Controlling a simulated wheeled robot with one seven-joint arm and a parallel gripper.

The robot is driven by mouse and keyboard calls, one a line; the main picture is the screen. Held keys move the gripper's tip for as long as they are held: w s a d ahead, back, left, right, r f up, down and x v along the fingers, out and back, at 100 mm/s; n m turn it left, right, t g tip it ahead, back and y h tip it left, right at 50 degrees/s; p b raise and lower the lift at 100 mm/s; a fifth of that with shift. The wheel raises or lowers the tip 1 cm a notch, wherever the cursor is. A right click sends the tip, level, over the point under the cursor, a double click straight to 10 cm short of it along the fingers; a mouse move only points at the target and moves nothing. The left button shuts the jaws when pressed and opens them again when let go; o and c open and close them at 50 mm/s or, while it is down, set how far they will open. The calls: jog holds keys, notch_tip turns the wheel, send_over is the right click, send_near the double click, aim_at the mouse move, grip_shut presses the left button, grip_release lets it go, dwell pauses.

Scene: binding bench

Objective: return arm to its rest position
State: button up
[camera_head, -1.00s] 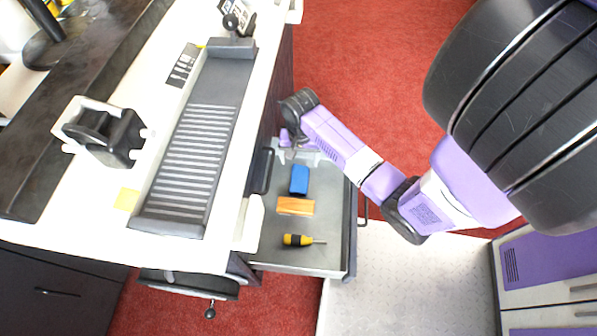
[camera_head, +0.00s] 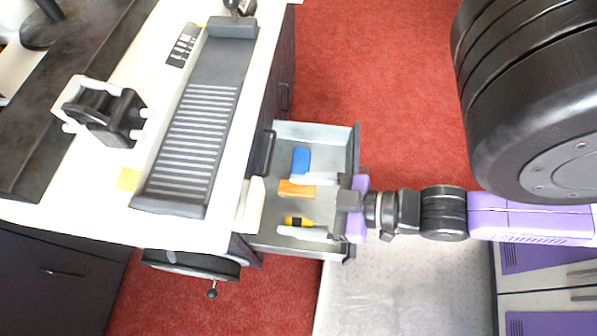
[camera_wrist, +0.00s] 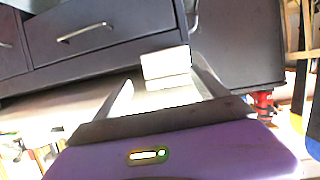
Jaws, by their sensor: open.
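My gripper (camera_head: 287,207) reaches in from the right in the head view, over the front edge of the open drawer (camera_head: 337,132). Its two pale fingers are spread wide, point left and hold nothing. One finger shows near the orange block (camera_head: 296,190), the other near the yellow and black screwdriver (camera_head: 298,221), whose shaft is hidden. I cannot tell the fingers' height above the drawer. In the wrist view the open fingers (camera_wrist: 165,88) show beyond my purple gripper body, with a pale block-like shape between them.
A blue block (camera_head: 301,160) lies in the drawer's far part. The white bench top (camera_head: 75,208) on the left carries a dark ridged device (camera_head: 195,140) and a black tool in a white frame (camera_head: 105,115). Red floor (camera_head: 400,110) lies clear beyond the drawer.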

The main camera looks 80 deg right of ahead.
jog(key=shift+t, duration=0.6)
jog(key=a+r, duration=0.2)
jog(key=r, duration=0.2)
jog(key=shift+s+a+r, duration=0.1)
jog(key=shift+s+a, duration=0.15)
jog(key=shift+a, duration=0.15)
notch_tip(320, 180, up, 18)
jog(key=p, duration=1.8)
jog(key=shift+c, duration=0.2)
